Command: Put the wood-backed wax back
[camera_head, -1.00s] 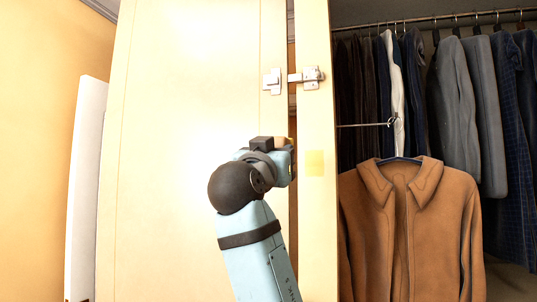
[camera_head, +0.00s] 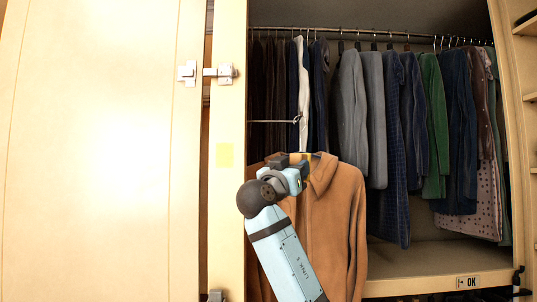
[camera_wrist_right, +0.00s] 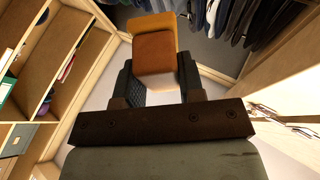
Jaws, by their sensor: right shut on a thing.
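My right gripper (camera_head: 301,168) is raised in front of the brown jacket in the head view. In the right wrist view its two dark fingers (camera_wrist_right: 160,92) are shut on the wood-backed wax (camera_wrist_right: 155,54), a small block with an orange part and a browner part. A little of the yellowish block (camera_head: 306,157) shows at the gripper's tip in the head view; the rest is hidden by the gripper. I cannot tell whether the gripper touches the jacket. My left gripper is not in view.
The brown jacket (camera_head: 336,215) hangs at the wardrobe opening. Many clothes hang on the rail (camera_head: 350,33) behind. Open shelves (camera_wrist_right: 62,70) show in the wrist view.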

